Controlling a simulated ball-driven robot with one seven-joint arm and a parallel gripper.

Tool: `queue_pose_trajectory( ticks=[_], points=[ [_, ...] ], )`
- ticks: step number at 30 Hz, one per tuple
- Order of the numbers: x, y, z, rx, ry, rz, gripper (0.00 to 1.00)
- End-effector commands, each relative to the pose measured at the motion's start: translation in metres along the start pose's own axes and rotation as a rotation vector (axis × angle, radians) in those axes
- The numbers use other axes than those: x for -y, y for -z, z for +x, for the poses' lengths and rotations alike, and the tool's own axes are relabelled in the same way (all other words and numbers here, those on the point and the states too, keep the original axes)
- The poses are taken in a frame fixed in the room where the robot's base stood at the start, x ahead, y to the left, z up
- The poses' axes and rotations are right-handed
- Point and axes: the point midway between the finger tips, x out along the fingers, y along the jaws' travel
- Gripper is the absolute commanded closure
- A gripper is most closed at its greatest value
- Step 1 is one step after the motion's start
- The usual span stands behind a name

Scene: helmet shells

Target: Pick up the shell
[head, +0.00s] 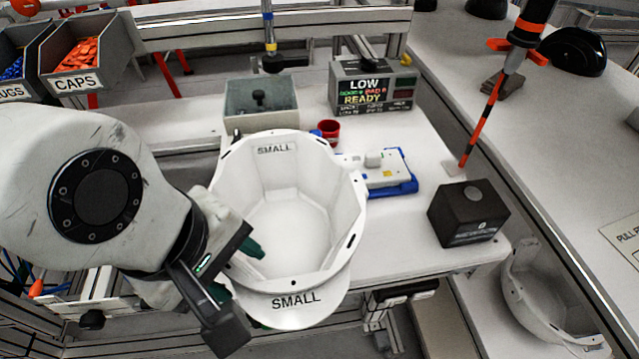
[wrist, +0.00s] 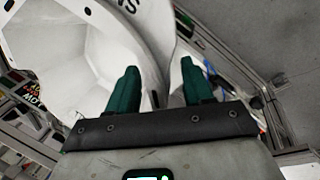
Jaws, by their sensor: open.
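The white helmet shell (head: 300,225), marked SMALL on its inner wall and brim, sits with its open side up at the front of the white bench. It also fills the upper left of the wrist view (wrist: 75,65). My gripper (head: 236,272) is at the shell's left front rim with its green fingers apart. One finger shows inside the shell and the other is outside, mostly hidden by the gripper body. In the wrist view the shell's rim edge runs between the two fingers (wrist: 161,80). Contact with the wall cannot be told.
A second white shell (head: 540,300) lies low at the right. A black box (head: 469,212), a blue-and-white fixture (head: 385,175), a red cup (head: 329,131), a grey bin (head: 262,104) and a display box (head: 372,87) stand on the bench. An orange-and-black tool (head: 492,104) hangs at the right.

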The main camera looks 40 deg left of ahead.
Motion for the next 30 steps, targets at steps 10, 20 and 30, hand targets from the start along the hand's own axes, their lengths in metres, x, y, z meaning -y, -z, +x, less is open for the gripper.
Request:
queue_pose_trajectory(
  ticks=[10,20,30],
  points=[
    [0.001,0.001,0.026,-0.001,-0.001,-0.002,0.49],
    [0.001,0.001,0.025,-0.001,-0.001,-0.001,0.68],
    [0.000,0.001,0.025,-0.001,-0.002,-0.001,1.00]
  ],
)
